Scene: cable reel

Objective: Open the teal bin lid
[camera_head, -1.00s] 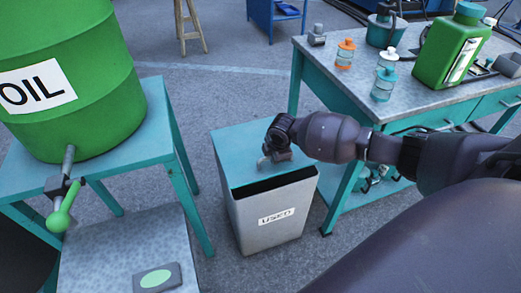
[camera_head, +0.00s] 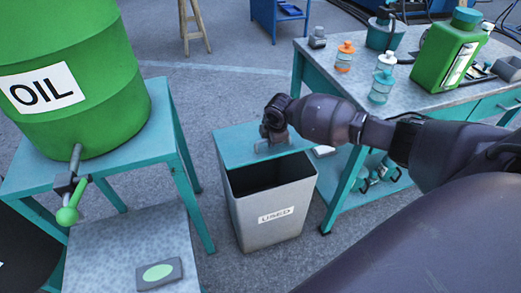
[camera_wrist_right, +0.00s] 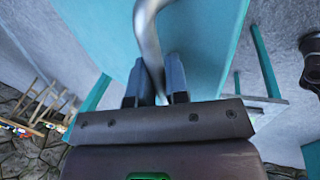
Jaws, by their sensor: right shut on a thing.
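The grey bin (camera_head: 272,217) labelled "USED" stands on the floor between the drum stand and the workbench. Its teal lid (camera_head: 235,146) is partly open, with a wide dark opening at the front side of the bin. My right gripper (camera_head: 270,143) is over the lid at its handle. In the right wrist view the gripper (camera_wrist_right: 156,88) is shut on the curved metal handle (camera_wrist_right: 148,35), with the teal lid (camera_wrist_right: 205,35) behind it. My left gripper is in neither view.
A green oil drum (camera_head: 75,75) with a tap sits on a teal stand (camera_head: 160,120) at left. A teal workbench (camera_head: 345,100) at right carries bottles and a green canister (camera_head: 447,48). Open floor (camera_head: 215,95) lies behind the bin.

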